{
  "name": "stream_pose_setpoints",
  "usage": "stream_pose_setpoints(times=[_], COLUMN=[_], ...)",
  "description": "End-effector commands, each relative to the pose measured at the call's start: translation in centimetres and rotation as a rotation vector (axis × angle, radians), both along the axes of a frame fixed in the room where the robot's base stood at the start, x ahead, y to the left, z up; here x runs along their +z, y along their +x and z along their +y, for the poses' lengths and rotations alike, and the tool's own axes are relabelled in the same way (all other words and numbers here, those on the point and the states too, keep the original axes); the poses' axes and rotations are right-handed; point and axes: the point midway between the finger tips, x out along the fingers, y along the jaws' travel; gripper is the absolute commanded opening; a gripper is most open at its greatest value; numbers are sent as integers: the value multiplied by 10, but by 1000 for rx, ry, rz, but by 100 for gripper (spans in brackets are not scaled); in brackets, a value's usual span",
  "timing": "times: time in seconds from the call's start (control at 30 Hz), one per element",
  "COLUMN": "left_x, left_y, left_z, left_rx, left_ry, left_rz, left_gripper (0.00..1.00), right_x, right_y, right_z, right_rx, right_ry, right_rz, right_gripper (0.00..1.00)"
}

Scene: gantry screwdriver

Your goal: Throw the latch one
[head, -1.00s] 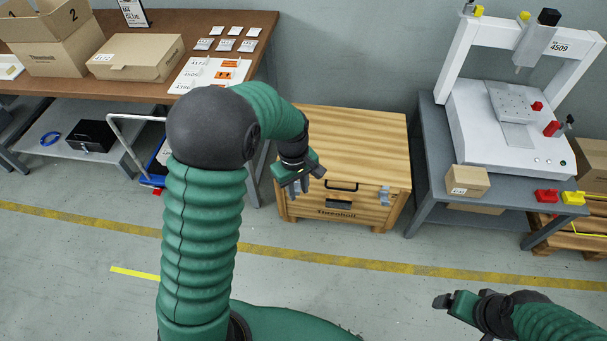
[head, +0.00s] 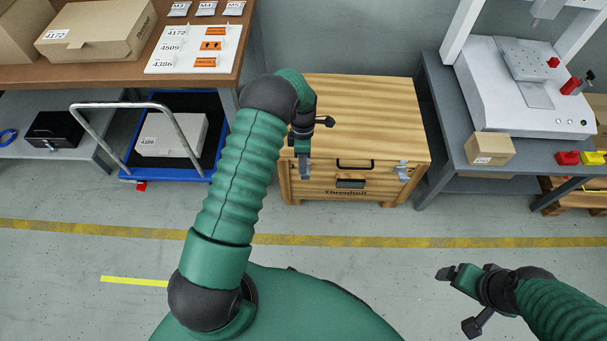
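A wooden chest (head: 395,108) stands on the floor against the wall, with its lid down. A silver latch (head: 403,171) shows on the right of its front face. My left gripper (head: 304,166) points down at the left of the chest's front. It covers the place opposite the right latch, so any latch there is hidden or cannot be told from the fingers. I cannot tell whether this gripper touches the chest or is open. My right gripper (head: 448,274) is low at the right, away from the chest. Its finger gap is unclear.
A blue trolley (head: 128,160) with a carton stands left of the chest, below a brown workbench (head: 120,78). A grey table (head: 436,92) with a white gantry machine (head: 490,95) stands close on the right. Floor before the chest is clear.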

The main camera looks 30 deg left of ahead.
Motion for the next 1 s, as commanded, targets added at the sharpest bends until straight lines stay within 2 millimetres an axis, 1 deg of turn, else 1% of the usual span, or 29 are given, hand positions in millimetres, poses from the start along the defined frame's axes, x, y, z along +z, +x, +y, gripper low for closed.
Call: stream_pose_setpoints(times=[0.03, 0.1, 0.2, 0.3, 0.53, 0.57, 0.7, 0.77, 1.0], left_x=[-16, -27, -38, -44, -45, -45, -45, -44, -44], left_y=[-2, -4, -5, -6, -6, -6, -6, -6, -5], left_z=[-3, -6, -8, -8, -6, -6, -7, -7, -8], left_rx=[-2, -3, -5, -3, -3, -3, -3, -4, -4], left_ry=[-1, 1, 5, 4, 0, 0, 1, 2, 1], left_rz=[1, 1, -2, -2, -1, -1, -1, -2, -4], left_gripper=[26, 26, 26, 26, 26, 25, 7, 0, 0], right_x=[-9, -13, -17, -18, -17, -17, -17, -17, -17], right_y=[0, 0, 0, 0, 0, 0, 0, 0, 0], right_z=[0, 0, 0, -1, 0, 0, 0, 0, 0], right_rx=[0, 0, -1, -1, -1, -1, 0, -1, -1], right_ry=[0, 0, 0, 0, 0, 0, 0, 0, 0], right_rz=[0, 0, 0, 0, 0, 0, 0, 0, 0], right_gripper=[86, 86, 86, 86, 86, 86, 86, 86, 86])
